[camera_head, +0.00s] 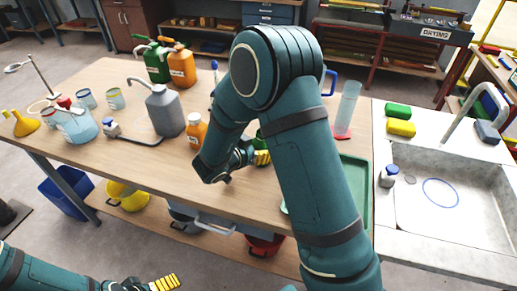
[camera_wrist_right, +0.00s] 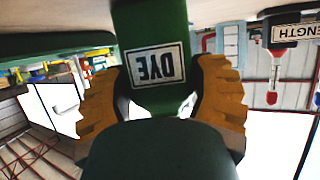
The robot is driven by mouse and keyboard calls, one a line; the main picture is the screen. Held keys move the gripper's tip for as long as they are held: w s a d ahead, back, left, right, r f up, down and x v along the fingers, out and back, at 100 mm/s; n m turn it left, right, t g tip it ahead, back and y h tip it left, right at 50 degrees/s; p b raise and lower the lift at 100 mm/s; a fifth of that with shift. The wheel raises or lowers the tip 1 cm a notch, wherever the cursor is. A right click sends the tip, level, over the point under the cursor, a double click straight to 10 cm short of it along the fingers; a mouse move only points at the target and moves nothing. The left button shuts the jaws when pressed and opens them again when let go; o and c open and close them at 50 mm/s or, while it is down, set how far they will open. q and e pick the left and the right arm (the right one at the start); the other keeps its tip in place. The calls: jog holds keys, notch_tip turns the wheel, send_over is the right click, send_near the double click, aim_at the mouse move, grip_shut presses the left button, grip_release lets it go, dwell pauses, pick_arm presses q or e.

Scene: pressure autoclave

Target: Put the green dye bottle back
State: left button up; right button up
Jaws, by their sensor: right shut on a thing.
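The green dye bottle (camera_wrist_right: 150,22) fills the middle of the right wrist view, its white DYE label upside down in that picture. The yellow-orange finger pads of my right gripper (camera_wrist_right: 160,98) press on it from both sides. In the head view my right gripper (camera_head: 262,157) is low over the middle of the wooden table, and only a sliver of green (camera_head: 260,135) shows past my arm. My left gripper (camera_head: 166,283) is at the bottom edge, away from the table; its yellow finger pads show, but not whether they are apart.
An orange bottle (camera_head: 196,131) and a grey jug (camera_head: 165,112) stand left of my right gripper. Green (camera_head: 156,62) and orange (camera_head: 182,66) canisters stand at the back. A green tray (camera_head: 355,180), a clear cylinder (camera_head: 346,108) and a sink (camera_head: 440,195) are to the right.

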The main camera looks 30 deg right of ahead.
jog(key=o, duration=1.4)
jog(key=shift+f, duration=0.1)
jog(key=shift+r, duration=0.2)
jog(key=p+v, duration=0.2)
jog(key=v, duration=1)
jog(key=shift+p, duration=0.4)
